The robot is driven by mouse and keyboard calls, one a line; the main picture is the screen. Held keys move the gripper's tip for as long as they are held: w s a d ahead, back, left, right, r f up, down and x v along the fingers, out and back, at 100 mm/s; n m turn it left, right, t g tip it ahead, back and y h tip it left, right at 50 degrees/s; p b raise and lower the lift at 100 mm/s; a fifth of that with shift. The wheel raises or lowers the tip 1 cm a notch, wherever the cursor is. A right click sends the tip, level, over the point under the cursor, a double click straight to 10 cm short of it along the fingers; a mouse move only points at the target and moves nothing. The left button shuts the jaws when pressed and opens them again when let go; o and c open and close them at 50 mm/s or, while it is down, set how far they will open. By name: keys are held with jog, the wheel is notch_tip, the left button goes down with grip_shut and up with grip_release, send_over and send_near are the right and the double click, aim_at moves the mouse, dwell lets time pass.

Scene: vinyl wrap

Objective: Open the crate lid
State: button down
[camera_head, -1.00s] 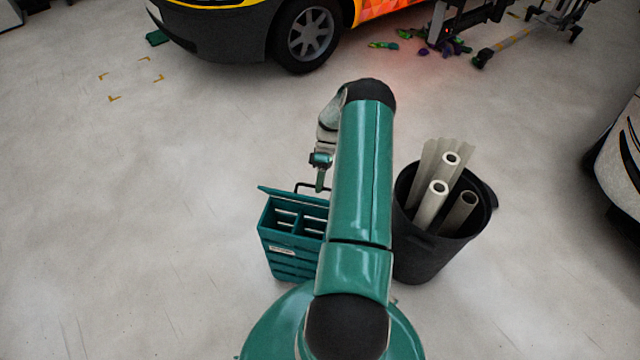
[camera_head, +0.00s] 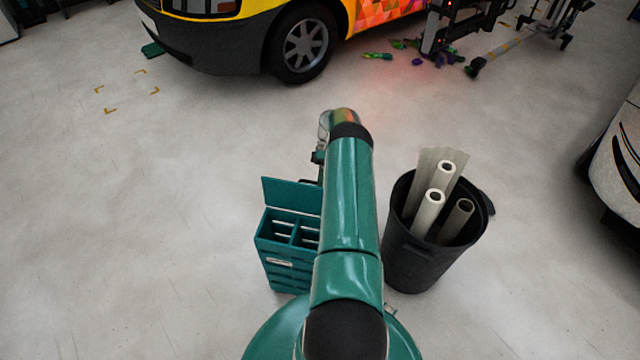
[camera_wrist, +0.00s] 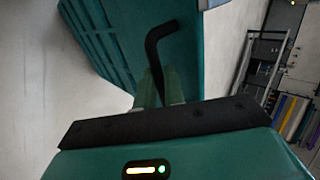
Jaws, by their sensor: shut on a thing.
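The teal crate (camera_head: 289,262) stands on the floor in front of my base, left of my arm. Its lid (camera_head: 291,195) stands raised at the far edge, and the divided inside shows. My gripper (camera_wrist: 158,86) is shut on the black bent handle (camera_wrist: 156,45) of the lid in the wrist view. The teal lid panel (camera_wrist: 184,62) fills the space behind the handle there. In the head view my arm hides the crate's right side and most of the gripper.
A black bin (camera_head: 425,262) with several pale rolls stands close to the right of my arm. A colourful van (camera_head: 230,45) and a wheeled stand (camera_head: 455,35) are farther back. The floor left of the crate is clear.

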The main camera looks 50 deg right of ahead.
jog(key=shift+w+f+y, duration=0.1)
jog(key=shift+f+y, duration=0.2)
jog(key=shift+f, duration=0.1)
jog(key=shift+g, duration=0.3)
jog(key=shift+a, duration=0.1)
jog(key=c, duration=1.6)
grip_release()
jog(key=shift+w, duration=0.1)
jog(key=shift+o, duration=0.5)
jog(key=shift+r, duration=0.1)
jog(key=shift+d+r, duration=0.15)
jog(key=shift+d, duration=0.1)
